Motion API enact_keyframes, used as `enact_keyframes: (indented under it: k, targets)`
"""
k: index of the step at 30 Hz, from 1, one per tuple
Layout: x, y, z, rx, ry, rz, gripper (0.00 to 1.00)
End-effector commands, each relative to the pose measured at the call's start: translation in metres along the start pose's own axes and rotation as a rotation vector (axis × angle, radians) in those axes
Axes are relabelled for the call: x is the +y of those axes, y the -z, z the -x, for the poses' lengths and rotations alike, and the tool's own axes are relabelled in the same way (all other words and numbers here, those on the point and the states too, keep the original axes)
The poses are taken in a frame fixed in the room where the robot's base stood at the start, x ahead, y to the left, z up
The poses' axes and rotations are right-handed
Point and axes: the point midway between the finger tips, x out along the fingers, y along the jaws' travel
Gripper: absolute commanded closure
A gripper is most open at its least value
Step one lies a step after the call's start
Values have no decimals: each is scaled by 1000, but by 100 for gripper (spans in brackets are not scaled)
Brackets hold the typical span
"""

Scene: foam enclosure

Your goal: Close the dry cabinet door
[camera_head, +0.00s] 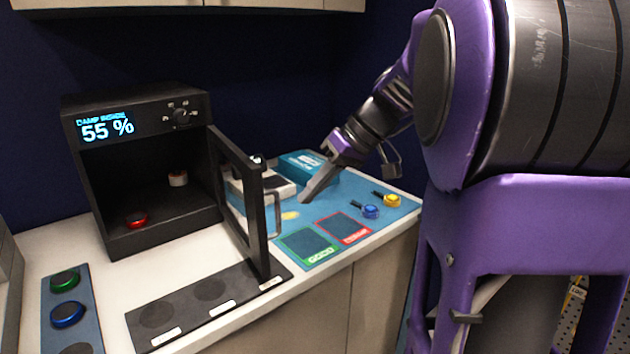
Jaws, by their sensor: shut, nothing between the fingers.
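The dry cabinet (152,112) is a black box at the left of the worktop, and its display reads "DAMP INSIDE 55 %". Its door (262,217) is a dark frame hinged on the cabinet's right side and swung wide open toward the front. A grey handle (275,202) stands on the door's right face. Inside the cabinet are a red-topped round item (136,220) and a small white-and-dark item (178,179). My gripper (308,197) is shut and empty, pointing down over the blue mat to the right of the door, apart from the handle.
The blue mat (398,212) holds a teal box (312,167), a white item (270,184), blue (370,211) and yellow (391,200) round items. A black tray (188,318) lies in front of the cabinet. A blue strip (70,283) with round items lies left.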

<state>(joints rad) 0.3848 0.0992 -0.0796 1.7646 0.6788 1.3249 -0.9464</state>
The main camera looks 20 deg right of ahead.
Motion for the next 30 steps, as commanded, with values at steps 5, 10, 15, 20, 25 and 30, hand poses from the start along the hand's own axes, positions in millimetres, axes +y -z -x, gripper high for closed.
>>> enact_keyframes:
  k: [5,10,15,20,25,30]
  targets:
    - [0,-1,-41,-3,1,0,100]
    - [-21,0,-54,-1,-1,4,100]
    - [-33,0,-60,-1,-1,2,100]
    - [-36,0,-62,-1,-1,0,100]
    - [-35,0,-61,-1,-2,0,100]
    - [-36,0,-62,0,-2,0,100]
